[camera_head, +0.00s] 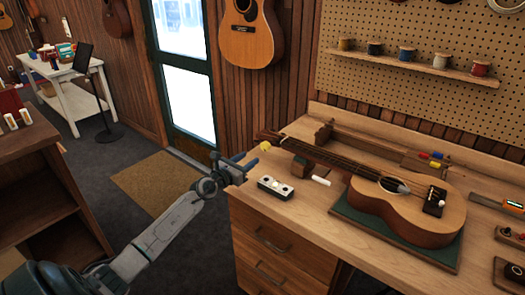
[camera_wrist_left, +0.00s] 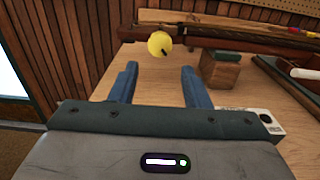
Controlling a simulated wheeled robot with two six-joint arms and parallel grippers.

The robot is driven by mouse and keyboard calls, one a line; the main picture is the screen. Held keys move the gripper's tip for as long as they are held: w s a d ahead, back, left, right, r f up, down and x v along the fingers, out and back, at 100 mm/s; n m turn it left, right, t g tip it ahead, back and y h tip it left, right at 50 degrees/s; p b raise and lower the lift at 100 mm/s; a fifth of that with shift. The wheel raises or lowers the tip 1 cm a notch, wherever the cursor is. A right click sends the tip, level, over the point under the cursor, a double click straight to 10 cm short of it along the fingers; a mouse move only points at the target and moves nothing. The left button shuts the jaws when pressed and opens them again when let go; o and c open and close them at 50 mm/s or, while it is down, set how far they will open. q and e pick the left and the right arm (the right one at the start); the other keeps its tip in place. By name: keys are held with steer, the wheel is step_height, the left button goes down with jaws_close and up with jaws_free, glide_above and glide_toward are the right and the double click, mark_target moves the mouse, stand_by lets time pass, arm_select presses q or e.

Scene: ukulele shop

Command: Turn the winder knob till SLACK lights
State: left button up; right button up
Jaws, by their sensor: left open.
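The yellow winder knob (camera_head: 265,145) sits at the headstock end of the ukulele (camera_head: 410,205); in the left wrist view the knob (camera_wrist_left: 159,44) is round with a small dark mark. My left gripper (camera_head: 246,161) is at the bench's left edge, close to the knob. In the wrist view its blue fingers (camera_wrist_left: 160,72) are open and empty, with the knob beyond their tips. A small pale box with round spots (camera_head: 275,188) lies on the bench; I cannot read any SLACK label or tell which light is lit. My right gripper is not in view.
A wooden neck block (camera_wrist_left: 221,72) supports the neck. A white cylinder (camera_head: 321,181) lies near the box. The ukulele body rests on a green mat (camera_head: 350,225). Small devices stand at the bench's right. Floor left of the wooden bench (camera_head: 290,212) is free.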

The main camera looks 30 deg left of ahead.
mark_target(263, 149)
arm_select(q)
steer(key=w, duration=0.3)
steer(key=w+b, duration=0.1)
steer(key=w, duration=0.4)
steer(key=shift+w+d+f, duration=0.1)
steer(key=shift+w+d, duration=0.2)
steer(key=shift+w, duration=0.1)
steer(key=c, duration=0.7)
